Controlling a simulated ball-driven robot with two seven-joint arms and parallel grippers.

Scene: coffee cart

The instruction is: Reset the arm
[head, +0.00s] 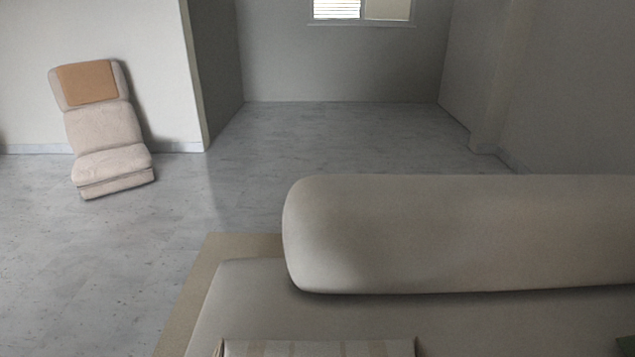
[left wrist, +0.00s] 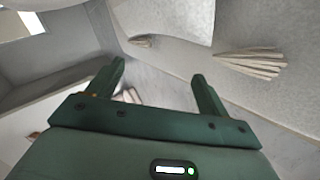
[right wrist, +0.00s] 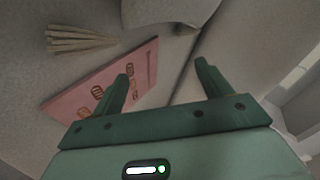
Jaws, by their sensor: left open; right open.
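My left gripper (left wrist: 160,85) shows in the left wrist view with its two green fingers spread apart and nothing between them. My right gripper (right wrist: 164,82) shows in the right wrist view, also open and empty. A pink flat panel with orange markings (right wrist: 105,85) lies behind its left finger; I cannot tell whether they touch. Neither gripper shows in the head view.
A beige sofa (head: 460,235) fills the lower right of the head view. A reclined chair with an orange headrest (head: 105,140) stands at the left wall. The grey floor (head: 330,140) between them and the back wall is clear. Pale fringed pieces show in the left wrist view (left wrist: 252,62) and right wrist view (right wrist: 80,40).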

